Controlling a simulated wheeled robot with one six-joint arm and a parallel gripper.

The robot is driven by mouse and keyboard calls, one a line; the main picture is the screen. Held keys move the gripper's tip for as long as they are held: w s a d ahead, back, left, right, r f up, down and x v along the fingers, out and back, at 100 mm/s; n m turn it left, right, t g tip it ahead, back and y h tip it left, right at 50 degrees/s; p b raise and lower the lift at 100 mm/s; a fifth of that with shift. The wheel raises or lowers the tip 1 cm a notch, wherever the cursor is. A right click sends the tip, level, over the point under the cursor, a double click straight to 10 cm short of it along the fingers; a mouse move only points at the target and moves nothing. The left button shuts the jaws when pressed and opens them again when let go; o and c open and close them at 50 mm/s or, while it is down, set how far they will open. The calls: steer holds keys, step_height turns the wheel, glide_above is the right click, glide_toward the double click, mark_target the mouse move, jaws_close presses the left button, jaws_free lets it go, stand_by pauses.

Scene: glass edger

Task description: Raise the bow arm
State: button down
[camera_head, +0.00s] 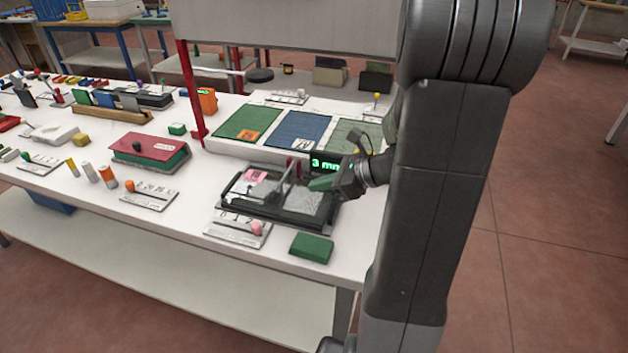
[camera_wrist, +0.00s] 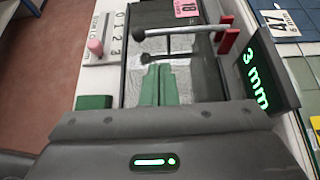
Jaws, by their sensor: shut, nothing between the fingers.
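The bow arm (camera_wrist: 185,30) is a thin pale rod over a dark-framed bed with a grey textured sheet (camera_wrist: 200,82). Red blocks (camera_wrist: 228,38) stand at its right end, and a dark knob (camera_wrist: 138,34) is at its left end. It lies low across the bed. In the head view the bed's black frame (camera_head: 262,215) sits near the table's front edge, and the bow arm is small there. My gripper (camera_head: 312,184) has green fingers that are shut and empty. In the wrist view its fingertips (camera_wrist: 160,68) are over the sheet, close to the rod; contact cannot be told.
A display reading "3 mm" (camera_head: 325,163) stands beside the bed, close to my gripper. A numbered slider plate with a pink knob (camera_head: 257,228) and a green block (camera_head: 311,248) are in front. Green and blue panels (camera_head: 300,130) lie behind. A red post (camera_head: 191,95) rises at left.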

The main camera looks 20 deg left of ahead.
mark_target(289, 201)
steer(key=x, duration=0.9)
steer(key=shift+s+f, duration=0.1)
steer(key=shift+s, duration=0.15)
steer(key=shift+r+p, duration=0.35)
steer(key=shift+p, duration=0.25)
